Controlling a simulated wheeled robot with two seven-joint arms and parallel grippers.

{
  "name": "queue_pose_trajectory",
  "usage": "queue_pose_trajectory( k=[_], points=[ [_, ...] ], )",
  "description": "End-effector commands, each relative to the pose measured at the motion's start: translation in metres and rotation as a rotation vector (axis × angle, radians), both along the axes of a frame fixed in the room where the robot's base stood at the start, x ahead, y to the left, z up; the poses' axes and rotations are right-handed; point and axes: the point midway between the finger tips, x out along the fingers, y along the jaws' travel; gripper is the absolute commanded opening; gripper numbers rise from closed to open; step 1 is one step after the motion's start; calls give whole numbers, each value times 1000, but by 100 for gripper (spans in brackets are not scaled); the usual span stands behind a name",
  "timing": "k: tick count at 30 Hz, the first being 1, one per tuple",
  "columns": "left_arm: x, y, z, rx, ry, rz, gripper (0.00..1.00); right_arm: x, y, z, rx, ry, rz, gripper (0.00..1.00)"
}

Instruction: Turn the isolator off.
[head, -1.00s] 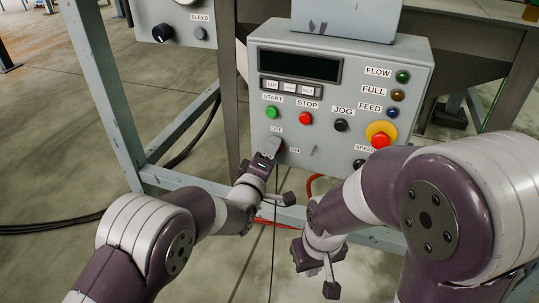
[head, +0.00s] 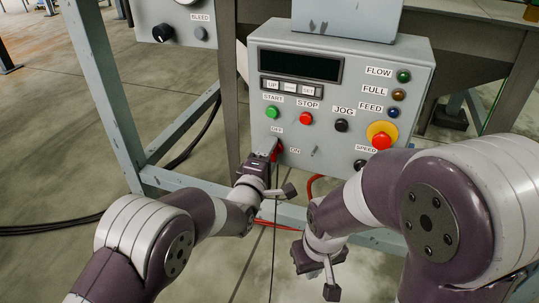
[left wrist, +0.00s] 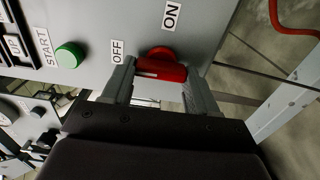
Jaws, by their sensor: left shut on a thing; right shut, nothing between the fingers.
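The isolator is a red rotary handle (head: 278,150) low on the left of the grey control box, between the OFF and ON labels. In the left wrist view the handle (left wrist: 165,70) carries a white line at its left end, on the side of the OFF label (left wrist: 118,51); the ON label (left wrist: 171,15) is above it. My left gripper (head: 270,155) is at the handle, shut on it, with one finger at each end in the left wrist view (left wrist: 158,85). My right gripper (head: 322,265) is shut and empty, low in front of the frame, apart from the box.
The control box (head: 320,155) also carries the green START button (head: 271,112), red STOP button (head: 306,118), black JOG button (head: 341,125) and a red emergency button on yellow (head: 381,140). A steel post (head: 105,100) stands left. A red cable (head: 315,185) hangs below.

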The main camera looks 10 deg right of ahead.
Motion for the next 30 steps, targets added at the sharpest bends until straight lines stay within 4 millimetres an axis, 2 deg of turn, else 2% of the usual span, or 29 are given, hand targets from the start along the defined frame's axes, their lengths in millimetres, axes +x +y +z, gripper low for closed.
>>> queue_pose_trajectory(
  k=[4,5,6,7,15,18,20,30],
  points=[
    [0,0,-2,0,4,1,28,0,0,0,0,0,0,0],
    [0,0,-2,0,4,1,68,0,0,0,0,0,0,0],
    [0,0,-2,0,4,1,81,0,0,0,0,0,0,0],
    [0,0,-2,1,3,1,84,0,0,0,0,0,0,0],
    [-1,1,0,1,1,0,84,0,0,0,0,0,0,0],
    [-7,5,1,1,2,0,84,0,0,4,0,0,0,0],
    [-15,10,2,2,2,0,84,0,0,8,0,0,0,0],
    [-86,58,2,2,5,0,84,0,0,30,0,0,0,0]
  ],
)
